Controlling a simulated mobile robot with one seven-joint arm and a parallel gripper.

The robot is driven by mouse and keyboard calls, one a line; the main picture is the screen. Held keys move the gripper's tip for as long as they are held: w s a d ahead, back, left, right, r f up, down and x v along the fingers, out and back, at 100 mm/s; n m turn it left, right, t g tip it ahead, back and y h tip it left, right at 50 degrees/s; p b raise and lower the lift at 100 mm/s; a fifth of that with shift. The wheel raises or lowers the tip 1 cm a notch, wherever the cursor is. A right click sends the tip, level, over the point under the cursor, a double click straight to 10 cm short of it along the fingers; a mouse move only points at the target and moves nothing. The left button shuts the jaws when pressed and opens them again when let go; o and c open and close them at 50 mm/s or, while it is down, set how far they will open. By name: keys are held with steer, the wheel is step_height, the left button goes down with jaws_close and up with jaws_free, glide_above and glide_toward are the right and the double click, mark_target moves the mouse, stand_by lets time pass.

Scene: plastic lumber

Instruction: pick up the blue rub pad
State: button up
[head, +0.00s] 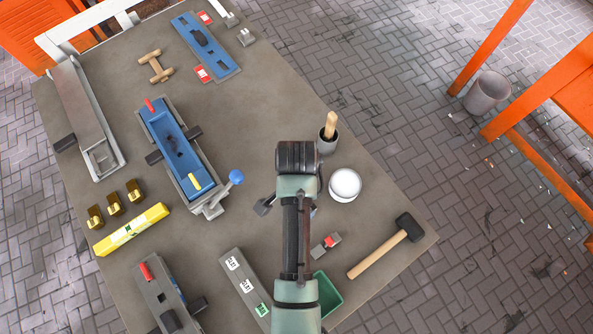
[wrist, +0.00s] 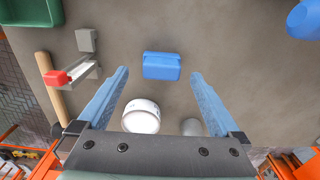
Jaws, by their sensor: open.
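The blue rub pad (wrist: 162,66) is a small blue block lying on the grey table in the wrist view. It shows between and slightly beyond the fingertips of my gripper (wrist: 159,74). The gripper is open, with one finger to each side of the pad in the picture, and nothing is held. In the head view my arm covers the spot below the gripper, and I cannot make out the pad there.
A white round tub (head: 345,184) and a cup with a wooden handle (head: 328,138) stand close to my gripper. A red-tipped block (head: 326,246), a green bin (head: 327,295) and a mallet (head: 386,246) lie nearby.

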steer(key=shift+w+f, duration=0.15)
steer(key=shift+f, duration=1.6)
steer(key=c, duration=1.5)
